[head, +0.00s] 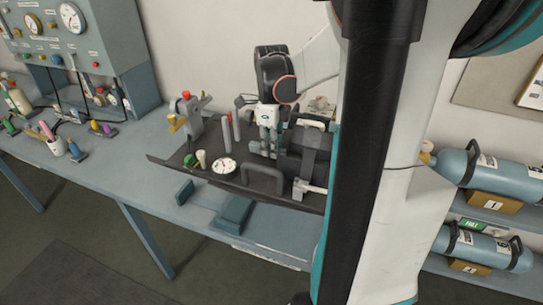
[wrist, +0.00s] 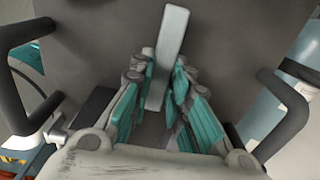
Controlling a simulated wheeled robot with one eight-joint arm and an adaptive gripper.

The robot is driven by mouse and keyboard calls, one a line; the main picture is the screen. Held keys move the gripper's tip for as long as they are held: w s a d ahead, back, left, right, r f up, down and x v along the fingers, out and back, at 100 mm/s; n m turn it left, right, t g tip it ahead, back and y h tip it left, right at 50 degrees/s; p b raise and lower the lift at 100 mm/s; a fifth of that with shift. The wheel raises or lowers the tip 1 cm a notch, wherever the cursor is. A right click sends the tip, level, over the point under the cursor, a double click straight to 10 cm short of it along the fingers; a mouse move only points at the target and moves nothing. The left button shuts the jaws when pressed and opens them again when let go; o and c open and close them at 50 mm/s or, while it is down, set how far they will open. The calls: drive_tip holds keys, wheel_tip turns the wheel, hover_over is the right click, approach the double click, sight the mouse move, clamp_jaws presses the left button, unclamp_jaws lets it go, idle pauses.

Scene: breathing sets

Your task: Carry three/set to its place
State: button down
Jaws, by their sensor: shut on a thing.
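In the wrist view my teal-padded fingers (wrist: 165,95) are closed around a pale grey upright bar (wrist: 170,45) rising from the set's grey plate (wrist: 95,25). Black side handles flank the fingers, the right one (wrist: 290,105) nearer. I cannot tell whether the tray touches the bench; my arm column hides its right end.
The blue-grey bench (head: 130,185) runs along the wall, with blue blocks (head: 236,212) at the tray's front. A gauge panel (head: 75,45) stands back left, near small bottles and tools. Blue cylinders (head: 485,165) lie on racks at right. The floor in front is clear.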

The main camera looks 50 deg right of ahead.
wheel_tip(320, 180, up, 3)
drive_tip(key=shift+f+p, duration=0.1)
drive_tip(key=shift+p, duration=0.2)
wheel_tip(320, 180, down, 14)
drive_tip(key=shift+f, duration=0.25)
idle(0.3)
